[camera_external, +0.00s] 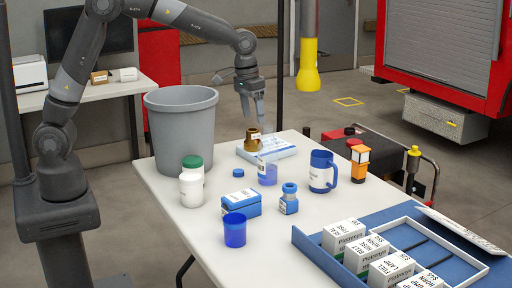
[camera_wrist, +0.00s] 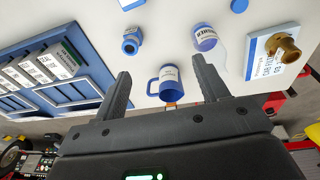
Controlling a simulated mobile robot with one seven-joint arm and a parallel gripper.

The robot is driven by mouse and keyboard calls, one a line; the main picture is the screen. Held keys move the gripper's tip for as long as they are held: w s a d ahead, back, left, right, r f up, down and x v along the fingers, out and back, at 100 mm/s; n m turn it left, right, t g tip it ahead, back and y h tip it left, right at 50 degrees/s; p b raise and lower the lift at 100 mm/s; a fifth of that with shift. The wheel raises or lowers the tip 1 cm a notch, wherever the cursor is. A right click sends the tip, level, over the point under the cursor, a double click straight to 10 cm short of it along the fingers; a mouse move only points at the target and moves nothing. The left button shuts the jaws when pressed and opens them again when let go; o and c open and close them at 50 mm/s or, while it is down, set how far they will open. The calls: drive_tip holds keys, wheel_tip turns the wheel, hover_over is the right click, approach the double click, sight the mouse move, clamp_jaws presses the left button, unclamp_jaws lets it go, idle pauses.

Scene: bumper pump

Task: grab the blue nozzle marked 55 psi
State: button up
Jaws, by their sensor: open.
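The small blue nozzle (camera_external: 289,198) stands upright on the white table, right of a blue box. It has a white label whose print I cannot read. In the wrist view the blue nozzle (camera_wrist: 131,40) is at the upper left, beyond the left fingertip. My gripper (camera_external: 253,114) hangs fingers down above the far part of the table, apart from the nozzle. In the wrist view my gripper (camera_wrist: 161,68) is open with nothing between its fingers. A brass nozzle (camera_external: 252,140) stands on a white and blue box (camera_external: 278,150) below my gripper.
A blue and white mug (camera_external: 322,175), a blue see-through cup (camera_external: 267,172), a blue box (camera_external: 241,204) and a darker blue cup (camera_external: 234,232) stand around the nozzle. A grey bin (camera_external: 180,125) and white bottle (camera_external: 191,189) are left. A blue tray (camera_external: 310,245) with cartons is front right.

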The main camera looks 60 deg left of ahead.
drive_tip(key=g, duration=0.1)
hover_over(289, 186)
drive_tip(key=shift+y, duration=0.3)
wheel_tip(289, 186, down, 15)
drive_tip(key=shift+d+f, duration=0.1)
drive_tip(key=shift+f, duration=0.1)
wheel_tip(289, 186, down, 5)
drive_tip(key=shift+f, duration=0.15)
drive_tip(key=shift+w+a+f, duration=0.1)
drive_tip(key=shift+a+f, duration=0.05)
drive_tip(key=shift+f, duration=1.2)
drive_tip(key=shift+w+a+f, duration=0.1)
drive_tip(key=shift+f, duration=1.2)
drive_tip(key=shift+c, duration=0.6)
drive_tip(key=c, duration=1)
drive_tip(key=shift+c, duration=0.5)
drive_tip(key=shift+r, duration=0.15)
